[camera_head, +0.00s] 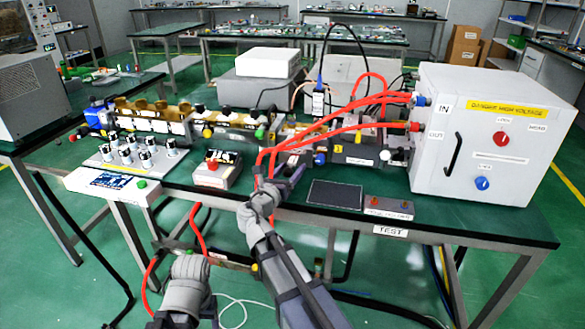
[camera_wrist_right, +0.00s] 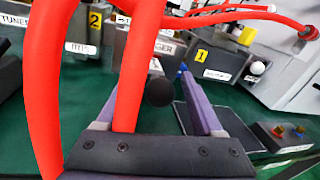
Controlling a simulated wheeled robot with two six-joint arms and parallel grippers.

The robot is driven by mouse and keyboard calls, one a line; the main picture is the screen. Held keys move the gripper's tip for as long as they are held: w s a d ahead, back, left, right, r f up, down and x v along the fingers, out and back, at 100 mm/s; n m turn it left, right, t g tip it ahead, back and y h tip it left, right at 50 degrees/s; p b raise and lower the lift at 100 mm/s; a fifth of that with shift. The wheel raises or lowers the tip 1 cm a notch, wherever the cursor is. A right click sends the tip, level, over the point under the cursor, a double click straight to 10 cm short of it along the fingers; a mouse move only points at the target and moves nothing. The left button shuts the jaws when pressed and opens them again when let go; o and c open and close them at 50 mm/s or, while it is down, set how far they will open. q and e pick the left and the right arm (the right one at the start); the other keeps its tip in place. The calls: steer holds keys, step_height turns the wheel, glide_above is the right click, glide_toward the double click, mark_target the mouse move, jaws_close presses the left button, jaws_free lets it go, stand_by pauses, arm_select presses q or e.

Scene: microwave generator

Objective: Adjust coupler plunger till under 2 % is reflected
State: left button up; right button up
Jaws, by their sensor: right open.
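My right gripper (camera_head: 277,176) is open at the bench's front edge, with its purple fingers toward the waveguide row. In the right wrist view, the gripper (camera_wrist_right: 156,88) has a black ball knob (camera_wrist_right: 159,92) showing between its fingers, apart from them. A red hose crosses in front of the left finger. Behind the knob is a label ending in "GER" (camera_wrist_right: 166,47), partly hidden by the hose; I cannot tell which knob is the coupler plunger. A small display (camera_head: 110,180) at the front left is too small to read. My left gripper (camera_head: 203,256) is low, before the bench; its jaws are unclear.
Red hoses (camera_head: 335,124) run from the white high-voltage cabinet (camera_head: 485,140) across the waveguide row and hang over the front edge by my right gripper. A red-button box (camera_head: 216,170) stands left of it. A dark pad (camera_head: 335,194) and a small grey box (camera_head: 388,207) lie right.

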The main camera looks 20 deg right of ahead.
steer(key=shift+x, duration=0.8)
jaws_close()
stand_by(1.0)
